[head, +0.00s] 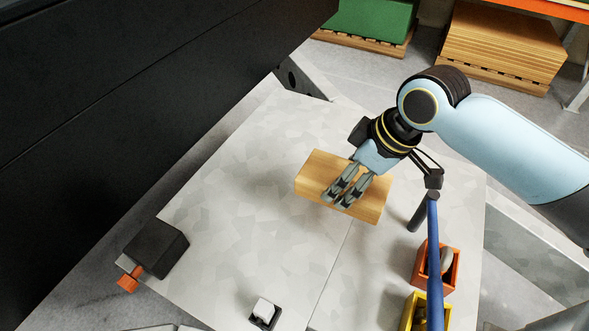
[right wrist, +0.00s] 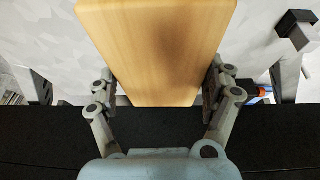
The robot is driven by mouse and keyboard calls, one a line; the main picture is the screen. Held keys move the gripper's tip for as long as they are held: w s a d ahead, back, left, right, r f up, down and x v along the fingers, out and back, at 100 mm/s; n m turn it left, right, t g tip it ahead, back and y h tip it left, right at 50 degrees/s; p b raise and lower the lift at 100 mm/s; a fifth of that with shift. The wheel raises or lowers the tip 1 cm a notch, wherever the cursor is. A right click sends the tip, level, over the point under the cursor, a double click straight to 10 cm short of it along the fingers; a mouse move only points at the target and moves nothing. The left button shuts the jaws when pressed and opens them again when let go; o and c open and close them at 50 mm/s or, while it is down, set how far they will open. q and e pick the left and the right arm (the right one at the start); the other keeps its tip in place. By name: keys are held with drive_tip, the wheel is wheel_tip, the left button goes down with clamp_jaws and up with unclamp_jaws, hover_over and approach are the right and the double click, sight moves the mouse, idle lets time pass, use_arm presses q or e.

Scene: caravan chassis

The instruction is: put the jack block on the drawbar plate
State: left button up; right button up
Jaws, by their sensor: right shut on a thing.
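The jack block (head: 318,174) is a pale wooden block, seen over the middle of the grey drawbar plate (head: 215,220) in the head view. My right gripper (head: 343,193) is shut on it from above, with the fingers across its middle. In the right wrist view the block (right wrist: 158,45) fills the space between the two fingers of the gripper (right wrist: 160,88). I cannot tell whether the block's underside touches the plate. My left gripper is not in view.
A black box (head: 157,247) with an orange part sits at the plate's left edge. A small black holder (head: 264,314) with a white piece, an orange bin (head: 424,270), a yellow bin (head: 412,312) and a blue pole (head: 433,240) stand nearer. A black wall (head: 120,90) bounds the left.

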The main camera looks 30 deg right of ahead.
sight(305, 179)
drive_tip(key=w+a+f, duration=0.4)
drive_tip(key=w+a, duration=0.1)
drive_tip(key=w+a+f, duration=0.2)
drive_tip(key=a, duration=0.1)
drive_tip(key=shift+w+f, duration=0.15)
drive_tip(key=shift+w, duration=0.25)
drive_tip(key=shift+f, duration=2)
drive_tip(key=shift+f, duration=0.1)
drive_tip(key=o, duration=1.3)
drive_tip(key=shift+c, duration=0.2)
drive_tip(key=p+v, duration=0.1)
drive_tip(key=v, duration=1.1)
drive_tip(key=shift+a, duration=0.1)
